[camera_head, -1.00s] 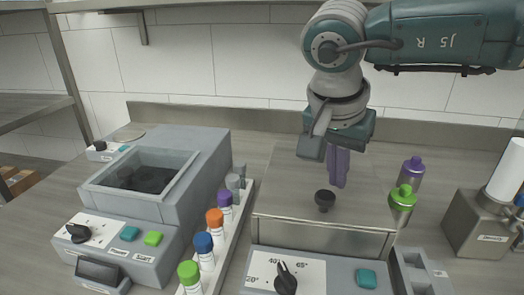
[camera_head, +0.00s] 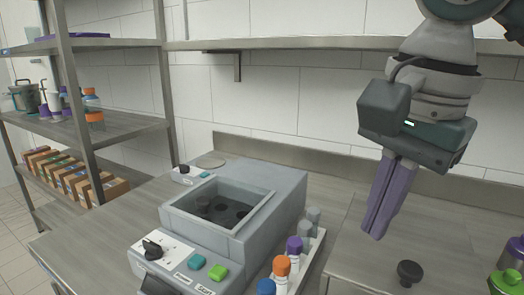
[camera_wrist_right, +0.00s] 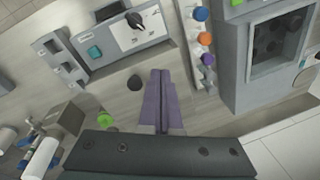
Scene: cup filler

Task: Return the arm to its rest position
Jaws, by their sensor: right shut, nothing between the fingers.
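My right gripper (camera_head: 377,236) hangs at the right of the head view, its purple fingers pointing down and pressed together with nothing between them. It is raised above the counter, to the left of a small black knob-like piece (camera_head: 410,271). In the right wrist view the closed fingers (camera_wrist_right: 162,72) point toward the machine panel (camera_wrist_right: 133,35), and the black piece also shows beside them (camera_wrist_right: 134,83). My left gripper is in neither view.
A grey machine with an open well (camera_head: 218,238) stands at the centre. A rack of colour-capped tubes (camera_head: 316,245) runs along its right side. Bottles with purple (camera_head: 515,246) and green (camera_head: 506,281) caps are at the right edge. Metal shelves (camera_head: 120,128) stand at the left.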

